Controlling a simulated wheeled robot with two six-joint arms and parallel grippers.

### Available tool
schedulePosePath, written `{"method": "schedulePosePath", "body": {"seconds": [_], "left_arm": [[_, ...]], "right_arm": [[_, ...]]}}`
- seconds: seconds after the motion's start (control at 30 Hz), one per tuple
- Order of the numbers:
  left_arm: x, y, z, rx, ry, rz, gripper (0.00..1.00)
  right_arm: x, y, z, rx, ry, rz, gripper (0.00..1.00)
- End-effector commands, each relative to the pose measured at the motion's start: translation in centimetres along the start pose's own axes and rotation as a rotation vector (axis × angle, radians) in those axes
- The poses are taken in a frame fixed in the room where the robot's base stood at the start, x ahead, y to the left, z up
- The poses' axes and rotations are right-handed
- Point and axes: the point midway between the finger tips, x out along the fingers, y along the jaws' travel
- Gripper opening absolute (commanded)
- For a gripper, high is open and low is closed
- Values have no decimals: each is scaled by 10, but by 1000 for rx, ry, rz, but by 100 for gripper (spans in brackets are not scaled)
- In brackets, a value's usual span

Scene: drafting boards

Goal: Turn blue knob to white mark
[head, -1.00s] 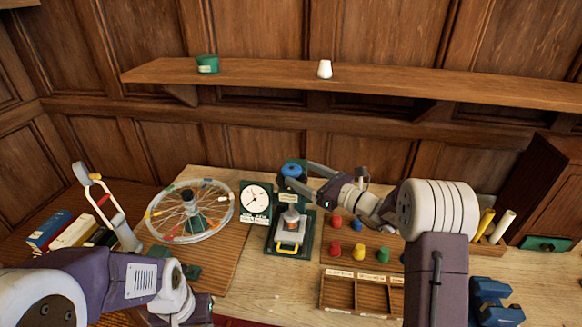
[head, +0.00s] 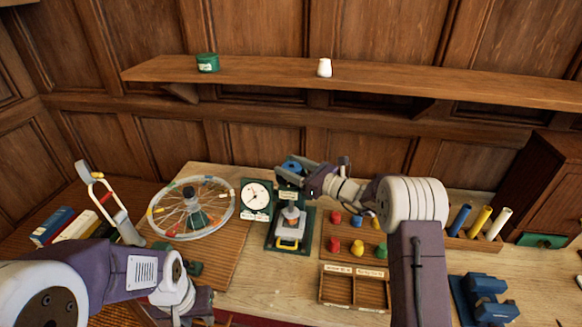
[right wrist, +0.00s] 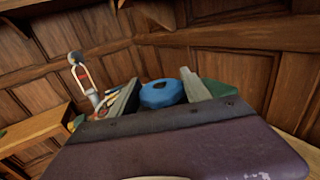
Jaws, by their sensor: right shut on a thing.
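The blue knob (head: 291,166) sits on top of a dark green press-like device (head: 308,228) at the back of the table. My right gripper (head: 287,173) is at the knob and shut on it. In the right wrist view the blue knob (right wrist: 161,94) shows between the two grey fingers, one on each side. The white mark cannot be made out in either view. My left gripper (head: 200,303) is low at the front left, away from the device; its fingers cannot be made out.
A white dial gauge (head: 256,196) stands just left of the device, and a spoked wheel (head: 162,218) further left. Coloured pegs (head: 357,247) and a divided wooden tray (head: 322,294) lie to the right. A blue vise-like block (head: 484,302) stands at the front right.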

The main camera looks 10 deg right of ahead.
Motion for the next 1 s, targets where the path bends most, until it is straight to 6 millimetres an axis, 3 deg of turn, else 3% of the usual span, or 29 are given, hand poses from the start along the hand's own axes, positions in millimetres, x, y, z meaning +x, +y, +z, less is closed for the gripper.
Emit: {"method": "schedulePosePath", "body": {"seconds": [0.3,0.63,0.67,0.73,1.0], "left_arm": [[-1,0,0,0,0,0,36],[-1,0,0,0,0,0,36],[-1,0,0,0,0,0,36],[-1,0,0,0,0,0,36],[-1,0,0,0,0,0,36]], "right_arm": [[0,0,2,-3,-4,212,16],[-1,1,2,-1,-1,228,16],[-1,1,2,-1,-1,228,59],[-1,1,2,-1,0,228,78],[-1,1,1,-1,1,227,78]]}}
